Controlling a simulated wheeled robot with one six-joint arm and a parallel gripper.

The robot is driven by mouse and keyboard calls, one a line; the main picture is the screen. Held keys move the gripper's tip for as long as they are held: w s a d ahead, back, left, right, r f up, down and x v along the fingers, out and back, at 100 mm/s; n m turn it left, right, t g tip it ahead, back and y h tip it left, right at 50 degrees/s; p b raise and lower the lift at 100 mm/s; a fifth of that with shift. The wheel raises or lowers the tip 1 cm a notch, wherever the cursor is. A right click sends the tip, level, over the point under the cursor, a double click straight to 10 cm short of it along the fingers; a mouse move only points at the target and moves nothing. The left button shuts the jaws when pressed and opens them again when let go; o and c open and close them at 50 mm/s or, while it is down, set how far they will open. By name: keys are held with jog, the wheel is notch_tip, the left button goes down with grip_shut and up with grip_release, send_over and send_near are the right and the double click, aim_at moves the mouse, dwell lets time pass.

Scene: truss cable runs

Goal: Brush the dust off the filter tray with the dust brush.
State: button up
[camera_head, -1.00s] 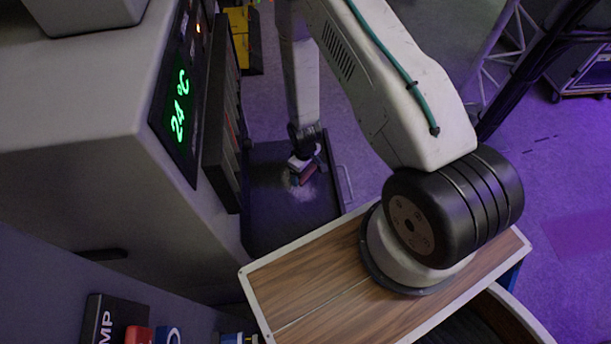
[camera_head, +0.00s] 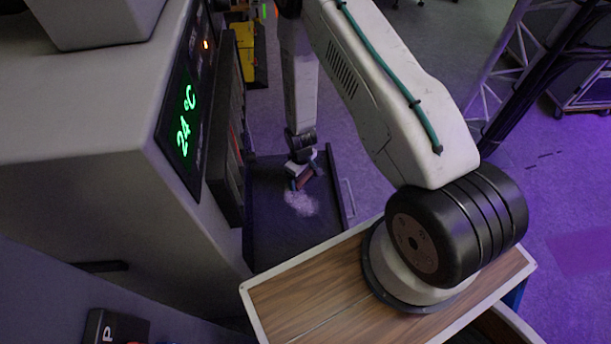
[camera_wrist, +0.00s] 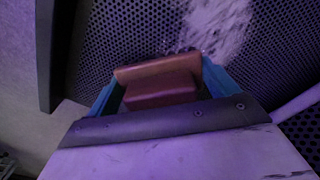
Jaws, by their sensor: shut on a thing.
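The filter tray (camera_head: 270,232) is a dark tray pulled out from the grey cabinet in the head view; its perforated surface (camera_wrist: 125,30) fills the wrist view. A pale patch of dust (camera_head: 301,202) lies on it near the middle; it also shows at the top of the wrist view (camera_wrist: 217,25). My gripper (camera_head: 302,178) is over the tray, just beyond the dust. It is shut on the reddish-brown dust brush (camera_wrist: 160,88), held between blue fingers. The bristles are hidden, so I cannot tell whether they touch the tray.
The grey cabinet (camera_head: 80,130) with a green 24 °C display (camera_head: 187,122) stands close along the tray's left. A handle (camera_head: 349,198) is on the tray's right edge.

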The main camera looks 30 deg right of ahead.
aim_at(299, 217)
jog(key=shift+a, duration=0.3)
jog(key=shift+s+a+f, duration=0.1)
jog(key=shift+s+a, duration=0.55)
jog(key=shift+s, duration=1.05)
jog(key=shift+s+a, duration=0.6)
jog(key=shift+s, duration=1.15)
jog(key=shift+s+a+f, duration=0.1)
jog(key=shift+s+a, duration=0.55)
jog(key=shift+s, duration=1.05)
jog(key=shift+s+a+r, duration=0.1)
jog(key=shift+s+a, duration=0.2)
jog(key=shift+s, duration=0.5)
jog(key=shift+s+a+r, duration=0.1)
jog(key=shift+s+a, duration=0.2)
jog(key=shift+s, duration=0.45)
jog(key=shift+c, duration=0.5)
jog(key=shift+w+a+f, duration=0.1)
jog(key=shift+w+a, duration=0.1)
jog(key=shift+a, duration=0.3)
jog(key=shift+w+a+f, duration=0.1)
jog(key=shift+w+a, duration=0.1)
jog(key=shift+a, duration=0.3)
jog(key=shift+w+d, duration=0.85)
jog(key=shift+w, duration=1.4)
jog(key=shift+w+d, duration=0.8)
jog(key=shift+w, duration=1.45)
jog(key=shift+w+d, duration=0.85)
jog(key=shift+w, duration=1.4)
jog(key=shift+r, duration=3.05)
jog(key=shift+r, duration=0.1)
